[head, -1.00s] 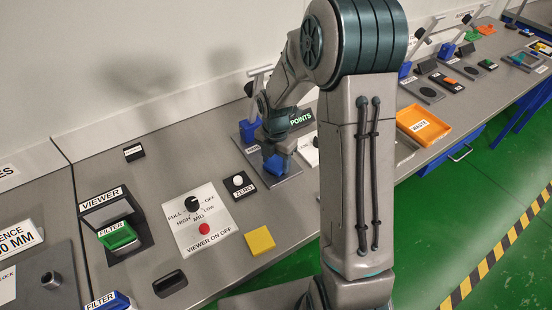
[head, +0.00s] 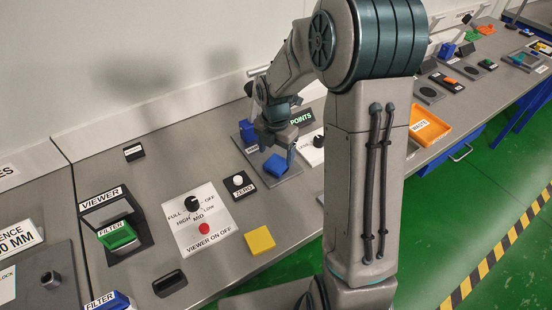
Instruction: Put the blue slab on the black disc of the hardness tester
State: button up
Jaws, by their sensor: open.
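The blue slab (head: 276,166) lies on the grey base plate of a tester (head: 289,184) with a blue post (head: 247,131), near the middle of the bench. No black disc shows at this tester; the slab and my gripper cover the middle of its plate, so I cannot tell whether the slab rests on the disc. My gripper (head: 277,153) points down just above and behind the slab, its fingers spread apart. It is open and appears clear of the slab, with nothing between the fingers.
A ZERO button (head: 239,184) and a viewer dial panel (head: 199,218) stand to the left. A yellow slab (head: 260,240) lies near the front edge. An orange waste tray (head: 428,126) is at the right. Similar testers with black discs stand farther right.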

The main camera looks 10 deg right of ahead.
aim_at(276, 164)
notch_tip(276, 164, up, 8)
jog(key=s+r+m+t, duration=0.1)
jog(key=s+r+m, duration=0.2)
jog(key=s+m, duration=0.7)
jog(key=s+r+m+t, duration=0.2)
jog(key=s+m, duration=0.8)
jog(key=m, duration=0.6)
jog(key=shift+s+d+r, duration=0.2)
jog(key=shift+s+r, duration=0.2)
jog(key=shift+r, duration=0.1)
